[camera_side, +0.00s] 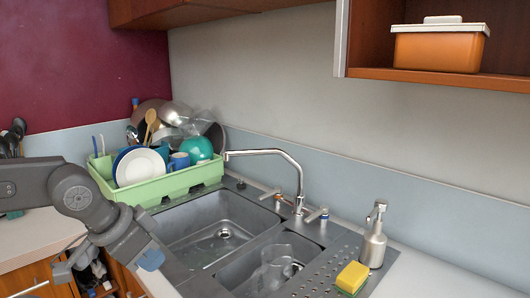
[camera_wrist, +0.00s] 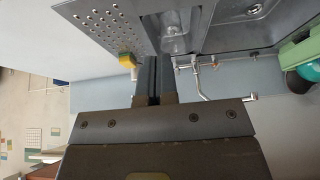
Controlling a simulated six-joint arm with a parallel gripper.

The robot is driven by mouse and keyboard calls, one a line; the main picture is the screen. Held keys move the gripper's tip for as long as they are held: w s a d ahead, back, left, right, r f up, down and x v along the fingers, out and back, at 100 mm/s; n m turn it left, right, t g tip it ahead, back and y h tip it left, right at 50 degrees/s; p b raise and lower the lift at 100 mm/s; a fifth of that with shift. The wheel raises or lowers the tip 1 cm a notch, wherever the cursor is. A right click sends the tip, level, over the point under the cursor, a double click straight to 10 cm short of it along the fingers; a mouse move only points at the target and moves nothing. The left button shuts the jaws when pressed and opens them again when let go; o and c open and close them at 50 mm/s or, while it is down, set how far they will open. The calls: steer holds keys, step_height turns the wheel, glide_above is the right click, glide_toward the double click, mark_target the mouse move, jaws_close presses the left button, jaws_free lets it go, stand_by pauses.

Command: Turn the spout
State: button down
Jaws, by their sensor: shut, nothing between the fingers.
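The spout (camera_side: 262,151) is a thin silver pipe. It rises from the tap base behind the sink, bends, and runs left over the larger basin (camera_side: 215,222). In the wrist view, the spout (camera_wrist: 228,100) appears upside down, right of my fingers. My gripper (camera_wrist: 156,60) is shut and empty, with its two dark fingers together. It looks apart from the spout. In the side view my arm comes in from the left, low in front of the sink, and I cannot make out the fingertips there.
A green dish rack (camera_side: 165,187) full of dishes stands left of the spout. Two tap handles (camera_side: 316,214) flank its base. A clear jug (camera_side: 275,266) sits in the smaller basin. A yellow sponge (camera_side: 352,277) and a soap dispenser (camera_side: 374,240) stand at right. The air above the basins looks clear.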

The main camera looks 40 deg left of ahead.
steer(key=c, duration=1.8)
jaws_free()
